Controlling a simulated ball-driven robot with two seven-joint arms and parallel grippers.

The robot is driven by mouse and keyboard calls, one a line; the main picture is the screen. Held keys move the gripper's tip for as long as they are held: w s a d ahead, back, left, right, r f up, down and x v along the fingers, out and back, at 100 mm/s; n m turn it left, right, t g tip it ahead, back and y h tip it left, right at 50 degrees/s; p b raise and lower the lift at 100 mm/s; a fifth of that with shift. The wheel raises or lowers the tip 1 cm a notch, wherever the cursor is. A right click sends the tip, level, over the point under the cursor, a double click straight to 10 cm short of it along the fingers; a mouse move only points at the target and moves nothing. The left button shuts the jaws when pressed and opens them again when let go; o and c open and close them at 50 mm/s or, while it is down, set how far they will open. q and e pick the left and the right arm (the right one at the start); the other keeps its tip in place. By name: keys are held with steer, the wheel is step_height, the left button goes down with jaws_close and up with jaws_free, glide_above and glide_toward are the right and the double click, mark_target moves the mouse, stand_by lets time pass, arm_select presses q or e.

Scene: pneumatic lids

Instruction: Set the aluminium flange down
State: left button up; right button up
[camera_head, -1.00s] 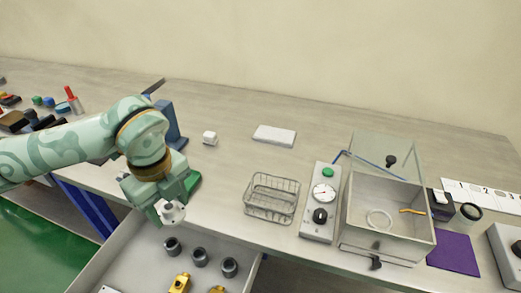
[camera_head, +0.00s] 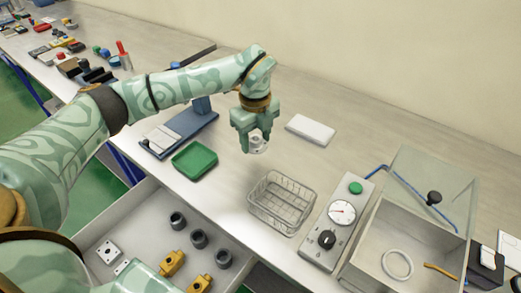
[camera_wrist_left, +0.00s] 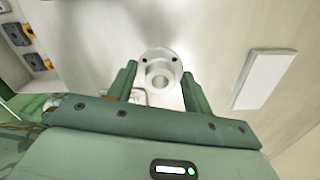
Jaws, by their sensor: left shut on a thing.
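My left gripper (camera_head: 255,130) is shut on the aluminium flange (camera_head: 258,146), a pale, silvery round part. It holds the flange above the table, behind the wire basket and right of the green tray. In the left wrist view the flange (camera_wrist_left: 160,72) sits between the two fingers (camera_wrist_left: 158,88), its round face with a central bore and small holes showing. A pale item partly shows behind the left finger there. The gap between flange and table is hard to judge. My right gripper is not in view.
The wire basket (camera_head: 259,204) is in front of the flange. The green tray (camera_head: 194,160) is to the left, the white slab (camera_head: 311,130) to the right. A gauge box (camera_head: 337,228) and an open-lidded case (camera_head: 415,232) stand further right. An open drawer (camera_head: 133,214) holds several parts.

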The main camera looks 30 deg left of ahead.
mark_target(258, 156)
arm_select(q)
steer(key=shift+w+a+f+b, duration=0.1)
steer(key=shift+w+f+b, duration=0.05)
steer(key=shift+w+f, duration=0.35)
steer(key=shift+w+a+f+b, duration=0.15)
steer(key=shift+w+f, duration=0.15)
steer(key=shift+f, duration=0.3)
step_height(258, 156, down, 3)
steer(key=shift+d+f+b, duration=0.1)
steer(key=shift+f+b, duration=0.1)
steer(key=shift+b, duration=0.35)
steer(key=shift+r, duration=0.1)
steer(key=o, duration=1)
step_height(258, 156, up, 12)
steer(key=p, duration=0.3)
